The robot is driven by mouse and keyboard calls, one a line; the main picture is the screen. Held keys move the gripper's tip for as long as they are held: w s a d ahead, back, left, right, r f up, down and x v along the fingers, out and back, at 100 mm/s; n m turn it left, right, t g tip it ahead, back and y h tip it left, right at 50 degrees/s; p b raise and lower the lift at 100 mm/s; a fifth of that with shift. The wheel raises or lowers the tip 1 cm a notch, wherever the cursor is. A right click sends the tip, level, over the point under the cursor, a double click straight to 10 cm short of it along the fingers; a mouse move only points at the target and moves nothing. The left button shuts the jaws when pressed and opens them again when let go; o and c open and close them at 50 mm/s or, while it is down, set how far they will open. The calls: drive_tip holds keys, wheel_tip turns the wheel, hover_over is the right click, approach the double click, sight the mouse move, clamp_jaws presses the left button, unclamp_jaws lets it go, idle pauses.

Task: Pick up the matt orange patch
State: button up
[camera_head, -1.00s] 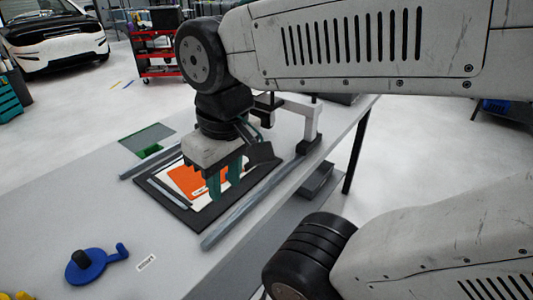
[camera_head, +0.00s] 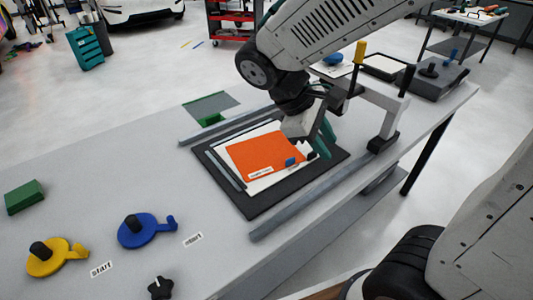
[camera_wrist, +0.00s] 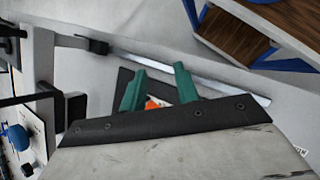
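The matt orange patch (camera_head: 258,150) lies flat on a white sheet (camera_head: 222,153) on a black mat (camera_head: 268,202) on the table. A white label (camera_head: 261,172) is at its front edge, and a small blue piece (camera_head: 290,162) is at its right front corner. My gripper (camera_head: 326,146) is tilted over the right side of the mat, beside the patch, and hides part of the sheet there. In the wrist view its two teal fingers (camera_wrist: 160,70) stand apart with nothing held. A sliver of orange (camera_wrist: 152,104) shows between them, mostly hidden by the gripper body.
Grey rails (camera_head: 312,203) flank the mat. A grey bridge-like frame (camera_head: 382,108) stands close to the gripper's right. Blue (camera_head: 146,231) and yellow (camera_head: 50,257) knobbed discs and a green block (camera_head: 24,197) are at left. The table between is clear.

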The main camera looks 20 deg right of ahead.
drive_tip(key=w+a+f+n+t+h, duration=0.1)
drive_tip(key=w+a+f+n+h, duration=0.35)
drive_tip(key=w+f+n, duration=0.2)
drive_tip(key=n+t+h, duration=0.2)
drive_tip(key=n+t, duration=0.1)
drive_tip(key=n, duration=0.1)
approach(287, 160)
drive_tip(key=shift+w+d+f, duration=0.25)
drive_tip(key=shift+d+f, duration=0.1)
drive_tip(key=shift+d, duration=0.1)
drive_tip(key=shift+w+d+f, duration=0.25)
drive_tip(key=shift+d+f, duration=0.05)
drive_tip(key=shift+d, duration=0.2)
drive_tip(key=shift+n+h+x, duration=0.25)
drive_tip(key=shift+x, duration=0.55)
drive_tip(key=x, duration=0.6)
drive_tip(key=shift+s+r, duration=0.15)
drive_tip(key=shift+s, duration=0.1)
clamp_jaws()
